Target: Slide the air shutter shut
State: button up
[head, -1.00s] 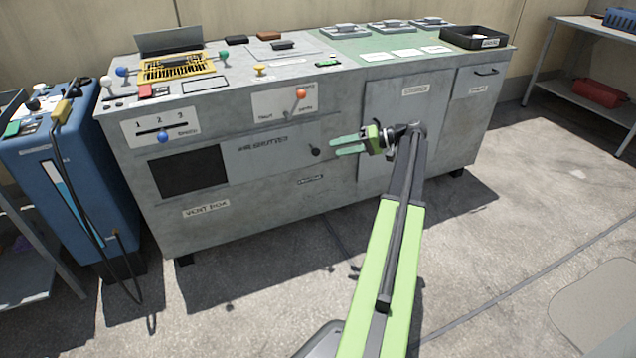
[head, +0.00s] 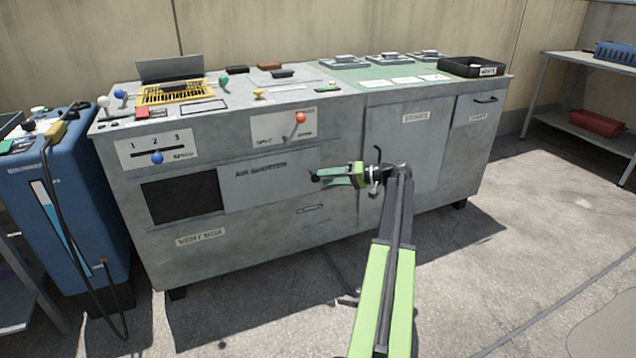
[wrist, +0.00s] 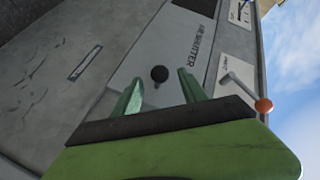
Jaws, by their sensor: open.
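The air shutter (head: 262,178) is a grey panel labelled "AIR SHUTTER" on the front of the grey cabinet. A dark opening (head: 182,200) shows uncovered to its left. In the wrist view the shutter panel (wrist: 176,52) carries a round black knob (wrist: 159,74). My gripper (head: 322,176) is at the shutter's right end in the head view, pointing left, and hides the knob there. In the wrist view my gripper's green fingers (wrist: 160,92) are open, one on each side of the knob. I cannot tell whether either finger touches it.
Above the shutter is a lever with an orange ball (head: 300,118). A blue-knobbed speed slider (head: 157,158) is at upper left. A blue machine (head: 62,200) with a hose stands left of the cabinet (head: 250,240). The floor in front is clear.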

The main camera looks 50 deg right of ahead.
aim_at(316, 178)
jog(key=x, duration=0.4)
jog(key=shift+w+a+b, duration=0.1)
jog(key=shift+w+b, duration=0.05)
jog(key=shift+b, duration=0.15)
grip_shut()
dwell(1.1)
